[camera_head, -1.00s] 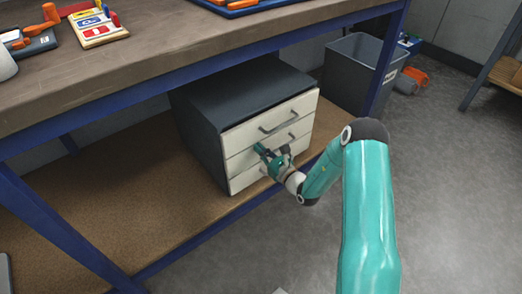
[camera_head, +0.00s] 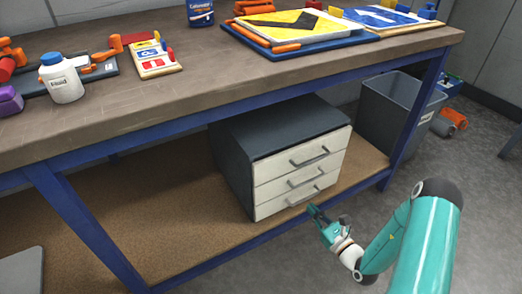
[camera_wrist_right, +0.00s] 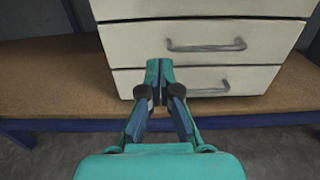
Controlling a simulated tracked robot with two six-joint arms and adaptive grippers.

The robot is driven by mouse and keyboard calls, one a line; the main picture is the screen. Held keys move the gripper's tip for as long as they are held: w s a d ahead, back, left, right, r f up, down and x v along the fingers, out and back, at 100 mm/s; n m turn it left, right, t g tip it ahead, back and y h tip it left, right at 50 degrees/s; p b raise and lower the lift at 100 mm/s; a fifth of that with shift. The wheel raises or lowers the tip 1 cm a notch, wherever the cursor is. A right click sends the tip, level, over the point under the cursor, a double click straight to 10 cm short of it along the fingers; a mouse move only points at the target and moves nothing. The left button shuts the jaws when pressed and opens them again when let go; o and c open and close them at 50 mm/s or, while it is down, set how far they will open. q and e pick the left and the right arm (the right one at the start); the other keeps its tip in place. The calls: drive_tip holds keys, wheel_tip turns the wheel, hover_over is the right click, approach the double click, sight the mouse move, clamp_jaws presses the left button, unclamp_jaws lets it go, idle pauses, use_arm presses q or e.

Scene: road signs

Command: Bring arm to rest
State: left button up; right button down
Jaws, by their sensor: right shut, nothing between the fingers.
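My right gripper (camera_head: 314,211) is in front of the drawer cabinet, near its lowest drawer. In the right wrist view its fingertips (camera_wrist_right: 159,66) are together with nothing between them, in front of the lower drawers. The drawer cabinet (camera_head: 235,166) has a dark body and three cream drawers with grey handles, all looking closed. It stands on the lower shelf of the workbench. My left gripper is not in view.
The workbench top (camera_head: 210,85) is above, with a white bottle (camera_head: 65,88), a small sign board (camera_head: 153,62) and a blue tray with a yellow sign (camera_head: 285,25). A grey bin (camera_head: 385,105) stands right of the cabinet. Grey floor is free at the lower right.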

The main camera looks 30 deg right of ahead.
drive_tip(key=s+a+f+n+g+y, duration=0.1)
drive_tip(key=s+a+n+g+y, duration=0.25)
drive_tip(key=a, duration=0.45)
drive_tip(key=s+a+f+n+g+y, duration=0.15)
drive_tip(key=a+n+g+y, duration=0.3)
drive_tip(key=a, duration=0.45)
drive_tip(key=s+a+f+n+g+y, duration=0.1)
drive_tip(key=s+a+n+g+y, duration=0.2)
drive_tip(key=a+y, duration=0.35)
drive_tip(key=s+a+f+n+g+h, duration=0.2)
drive_tip(key=s+f+n+g+h, duration=0.25)
drive_tip(key=s+n, duration=0.3)
drive_tip(key=s+a+f+n+g+h, duration=0.1)
drive_tip(key=s+f+n+g+h, duration=0.35)
drive_tip(key=s+n+g, duration=0.35)
drive_tip(key=w+a+n+t+h, duration=0.2)
drive_tip(key=w+n+t, duration=0.4)
drive_tip(key=w+n, duration=0.15)
wheel_tip(320, 180, up, 34)
drive_tip(key=p, duration=3.4)
drive_tip(key=shift+w+d, duration=0.2)
drive_tip(key=shift+w, duration=0.05)
